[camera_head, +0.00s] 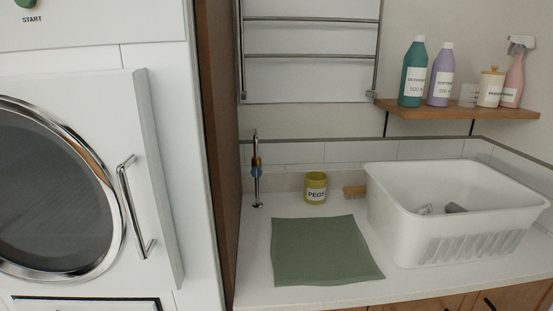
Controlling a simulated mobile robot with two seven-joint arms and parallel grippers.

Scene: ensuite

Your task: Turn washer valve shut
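The likely washer valve (256,165) sits on a thin upright metal pipe at the back left of the counter, by the wooden side panel. It has a small blue part and an orange-brown part; it is too small to tell whether it is open or shut. The white washer (160,85) stands at the left, with a round dark glass door and a chrome handle (135,207). Neither of my grippers is in view.
A green mat (322,250) lies on the white counter, with a yellow PEGS pot (315,187) and a brush (355,192) behind it. A white basket (408,222) takes the right side. A wooden shelf (455,110) holds bottles above. Bare counter shows around the pipe's foot.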

